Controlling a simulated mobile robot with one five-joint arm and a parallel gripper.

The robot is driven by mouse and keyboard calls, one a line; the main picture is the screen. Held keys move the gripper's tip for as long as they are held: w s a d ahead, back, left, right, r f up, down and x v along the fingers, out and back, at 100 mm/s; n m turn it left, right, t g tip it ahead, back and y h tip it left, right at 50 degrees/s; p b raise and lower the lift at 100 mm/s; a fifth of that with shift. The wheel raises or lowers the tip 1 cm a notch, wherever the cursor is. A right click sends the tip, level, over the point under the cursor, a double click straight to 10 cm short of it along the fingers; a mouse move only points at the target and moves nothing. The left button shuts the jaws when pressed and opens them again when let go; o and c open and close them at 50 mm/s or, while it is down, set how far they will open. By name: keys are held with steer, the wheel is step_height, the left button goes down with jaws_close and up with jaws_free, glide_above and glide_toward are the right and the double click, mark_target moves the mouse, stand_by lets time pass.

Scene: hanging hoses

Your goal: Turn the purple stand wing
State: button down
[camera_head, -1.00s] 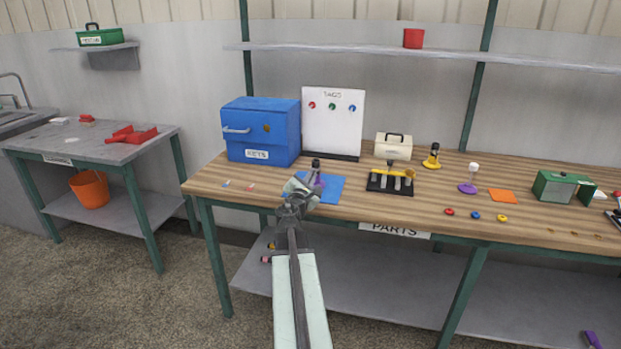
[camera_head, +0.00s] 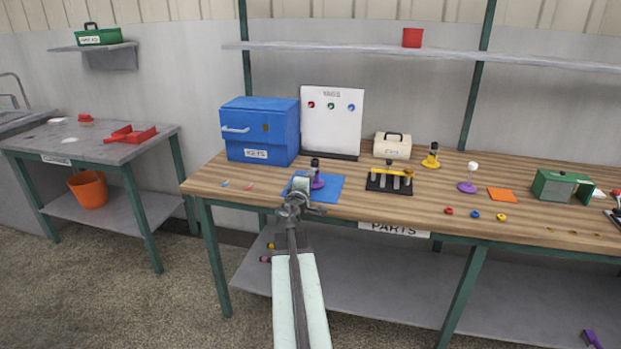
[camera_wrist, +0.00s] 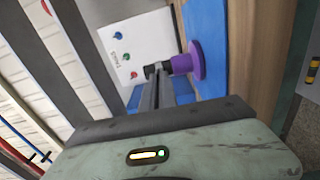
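A purple stand (camera_head: 317,182) with a round base and a dark top stands on a blue mat (camera_head: 333,187) on the workbench. In the wrist view the purple stand (camera_wrist: 186,63) appears sideways, with its dark top (camera_wrist: 154,71) toward the left. No separate wing can be made out. My gripper (camera_head: 300,187) is just left of and in front of the stand in the head view. In the wrist view its dark fingers (camera_wrist: 165,85) reach close to the stand's top. Whether they touch it, or how far apart they are, is unclear.
A blue cabinet (camera_head: 260,130) and a white tag board (camera_head: 331,122) stand behind. A black rack with a yellow bar (camera_head: 391,180) is to the right. Another purple stand with a white ball (camera_head: 467,184) is farther right. The bench's left front is mostly clear.

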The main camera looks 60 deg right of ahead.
steer(key=m, duration=0.6)
steer(key=shift+f+m, duration=0.1)
steer(key=shift+m, duration=0.2)
steer(key=m, duration=0.6)
steer(key=shift+m, duration=0.3)
steer(key=c, duration=1.6)
jaws_free()
steer(key=shift+w+f, duration=0.1)
steer(key=shift+c, duration=0.2)
steer(key=shift+a, duration=0.1)
